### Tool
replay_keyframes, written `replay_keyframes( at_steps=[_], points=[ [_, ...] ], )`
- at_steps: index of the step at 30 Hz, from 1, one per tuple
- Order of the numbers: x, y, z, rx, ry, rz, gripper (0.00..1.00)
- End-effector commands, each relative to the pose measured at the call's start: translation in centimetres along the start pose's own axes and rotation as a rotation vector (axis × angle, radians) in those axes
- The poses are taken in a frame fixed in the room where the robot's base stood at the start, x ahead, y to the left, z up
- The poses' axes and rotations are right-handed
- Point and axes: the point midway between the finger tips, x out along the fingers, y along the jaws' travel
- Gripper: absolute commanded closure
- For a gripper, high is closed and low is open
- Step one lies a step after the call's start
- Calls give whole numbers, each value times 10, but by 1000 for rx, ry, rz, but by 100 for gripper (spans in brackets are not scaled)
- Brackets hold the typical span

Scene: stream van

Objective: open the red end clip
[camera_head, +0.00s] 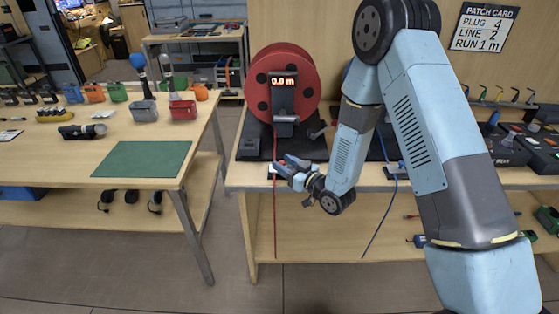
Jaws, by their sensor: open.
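A red cable (275,222) hangs down from the front edge of the right-hand bench. At its top, a small end clip (271,174) sits at the bench edge. The clip is small and partly hidden by my gripper, so I cannot tell whether it is open or shut. My gripper (281,165) is open, with its fingers pointing left right beside the clip. I cannot tell whether the fingers touch it. Nothing shows between the fingers.
A red reel (283,75) with a "0.0 m" display stands on a dark base (255,142) behind my gripper. A blue cable (381,220) hangs to the right. A bench with a green mat (142,159) stands at left, with a floor gap between the benches.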

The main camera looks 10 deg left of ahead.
Motion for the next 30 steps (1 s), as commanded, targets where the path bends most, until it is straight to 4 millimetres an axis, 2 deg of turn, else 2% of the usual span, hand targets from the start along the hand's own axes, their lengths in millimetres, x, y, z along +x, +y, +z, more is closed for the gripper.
replay_keyframes(
  at_steps=[3,7,19,30],
  points=[
    [16,0,0,-1,1,-1,53],
    [27,0,0,-1,1,-1,53],
    [32,0,0,0,0,0,53],
    [32,0,0,0,0,0,88]
  ],
)
